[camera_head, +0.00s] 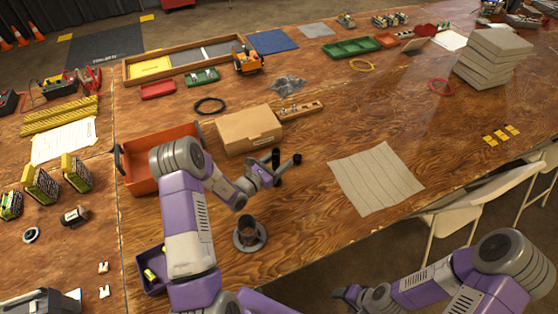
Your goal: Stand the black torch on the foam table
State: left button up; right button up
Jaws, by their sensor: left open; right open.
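A small black torch (296,158) appears to lie on the wooden table, right of the cardboard box; its outline is small and partly covered by my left gripper. My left gripper (274,168) is beside it, open, with its dark fingers close to the torch; I cannot tell whether they touch. A flat grey-beige foam sheet (376,178) lies on the table to the right, with nothing on it. My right gripper (346,294) is low in the picture, off the table's front edge, open and empty.
A grey flanged cup (249,234) stands in front of my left gripper. A cardboard box (248,130), an orange tray (133,178) and a purple bin (152,286) are around my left arm. A foam block stack (492,60) is back right. A white chair (470,203) stands at the front edge.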

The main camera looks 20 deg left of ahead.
pick_arm(q)
jog(key=v, duration=1.2)
jog(key=shift+p, duration=0.4)
